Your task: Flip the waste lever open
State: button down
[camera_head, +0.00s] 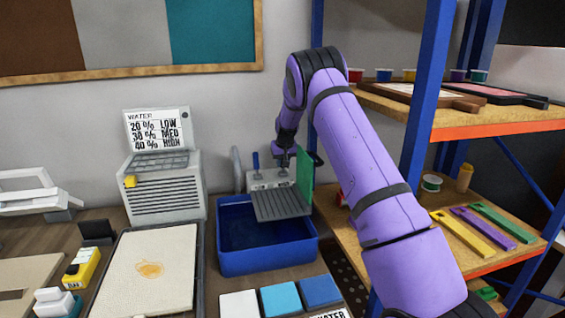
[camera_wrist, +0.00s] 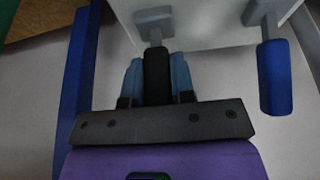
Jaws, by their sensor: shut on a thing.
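A grey tap unit (camera_head: 262,182) stands at the back of a blue basin (camera_head: 262,262), with a ribbed grey plate (camera_head: 280,205) in front. It carries a blue-handled lever (camera_head: 256,161) on the left, standing upright. In the wrist view a black-handled lever (camera_wrist: 157,76) on a grey stem sits between the fingers of my gripper (camera_wrist: 157,88), which is shut on it. The blue lever (camera_wrist: 273,78) is to the right there, apart from the fingers. In the head view my gripper (camera_head: 283,158) is at the unit's right part, and my wrist mostly hides the held lever. No label shows which is the waste lever.
A green panel (camera_head: 305,178) stands close to the right of my gripper. A blue-posted shelf (camera_head: 490,225) is to the right. A grey device (camera_head: 165,190) with a water sign is to the left, behind a pale tray (camera_head: 150,270).

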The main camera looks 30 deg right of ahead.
jog(key=c, duration=1)
grip_release()
jog(key=shift+o, duration=0.2)
jog(key=shift+r, duration=0.1)
jog(key=v, duration=1)
jog(key=shift+s+r, duration=0.2)
jog(key=shift+r, duration=0.1)
